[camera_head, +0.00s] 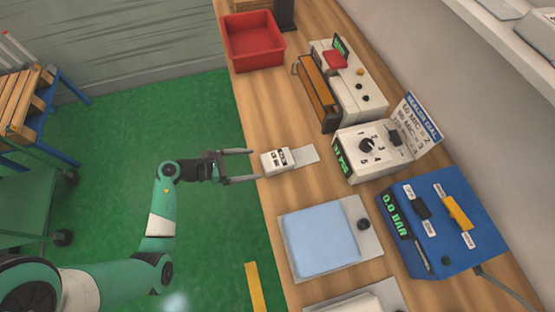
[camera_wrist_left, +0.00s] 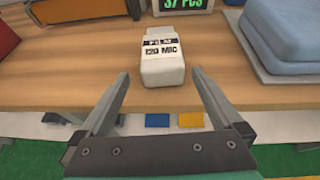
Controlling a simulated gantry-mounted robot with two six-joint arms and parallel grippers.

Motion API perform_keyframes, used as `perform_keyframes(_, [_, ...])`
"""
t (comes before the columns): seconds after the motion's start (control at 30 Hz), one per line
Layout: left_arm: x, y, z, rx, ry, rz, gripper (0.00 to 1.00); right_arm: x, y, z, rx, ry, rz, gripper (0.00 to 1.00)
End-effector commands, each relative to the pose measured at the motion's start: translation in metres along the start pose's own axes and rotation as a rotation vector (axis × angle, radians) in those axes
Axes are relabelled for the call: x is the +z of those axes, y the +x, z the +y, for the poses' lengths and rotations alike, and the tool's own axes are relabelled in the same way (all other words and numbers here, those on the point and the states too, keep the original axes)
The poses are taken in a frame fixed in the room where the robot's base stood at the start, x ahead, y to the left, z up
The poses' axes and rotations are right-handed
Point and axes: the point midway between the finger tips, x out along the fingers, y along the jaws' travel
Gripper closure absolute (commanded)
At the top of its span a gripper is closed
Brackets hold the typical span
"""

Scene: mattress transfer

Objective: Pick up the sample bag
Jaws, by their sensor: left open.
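The sample bag (camera_head: 276,161) is a small white pouch with a black-and-white label, lying near the left edge of the wooden bench (camera_head: 262,113). In the left wrist view the bag (camera_wrist_left: 163,66) stands out ahead, its label reading "FILM 120 MIC". My left gripper (camera_head: 254,165) is open and empty at the bench edge. Its two fingers point at the bag, one toward each side, with the tips just short of it. My right gripper is in neither view.
A sealer dial box (camera_head: 357,150) stands right of the bag, with a flat grey plate between. A blue pressure box (camera_head: 440,222) and a light-blue pad (camera_head: 321,240) lie nearer. A bar sealer (camera_head: 345,85) and red bin (camera_head: 253,40) are farther back.

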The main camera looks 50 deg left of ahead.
Motion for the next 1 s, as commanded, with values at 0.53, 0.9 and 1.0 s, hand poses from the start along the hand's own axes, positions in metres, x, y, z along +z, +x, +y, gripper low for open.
perform_keyframes(0.53, [-0.005, 0.066, -0.002, -0.004, 0.004, -0.002, 0.0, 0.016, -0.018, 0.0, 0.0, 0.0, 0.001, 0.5])
perform_keyframes(0.9, [-0.004, 0.101, -0.003, 0.001, 0.002, -0.001, 0.0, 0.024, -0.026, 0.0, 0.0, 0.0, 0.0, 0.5])
perform_keyframes(1.0, [-0.004, 0.101, -0.003, 0.001, 0.002, -0.001, 0.0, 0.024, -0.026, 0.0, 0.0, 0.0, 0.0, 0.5])
